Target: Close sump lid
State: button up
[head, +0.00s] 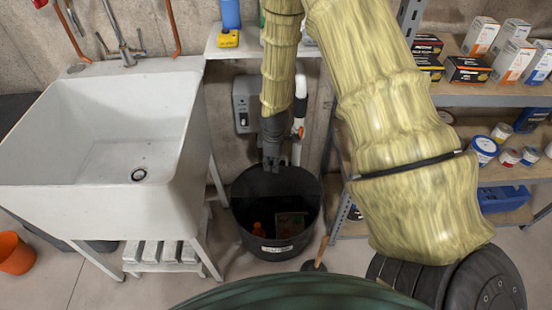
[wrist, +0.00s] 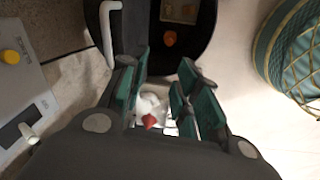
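The sump (head: 262,245) is a round black basin on the floor, between the white sink and the metal shelf. Its top is open in the head view, with an orange item (head: 259,230) and a small box-like part (head: 291,224) inside. The basin also shows at the top of the wrist view (wrist: 205,45). I cannot clearly make out the lid. My gripper (head: 272,165) points down over the basin's back rim. In the wrist view its teal-padded fingers (wrist: 160,95) are apart. A white piece with a red tip shows between or beyond them; contact cannot be told.
A white pipe with an orange handle (head: 299,120) and a grey wall box (head: 246,103) stand close behind my gripper. The sink (head: 60,160) is at left. The shelf (head: 480,93) with boxes and cans is at right. A white bar (wrist: 108,30) crosses the basin's edge.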

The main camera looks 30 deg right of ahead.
jog(key=w+d+r+n, duration=0.2)
jog(key=w+d+r, duration=0.3)
jog(key=shift+h, duration=0.3)
jog(key=shift+w+d+f+b, duration=0.15)
jog(key=shift+w+f, duration=0.05)
jog(key=shift+f, duration=1.55)
jog(key=shift+w+d+f+b, duration=0.15)
jog(key=shift+w+f+b, duration=0.1)
jog(key=shift+f, duration=1.5)
jog(key=shift+w+d+f+b, duration=0.1)
jog(key=shift+w+d+f, duration=0.1)
jog(key=shift+f, duration=1.55)
grip_shut()
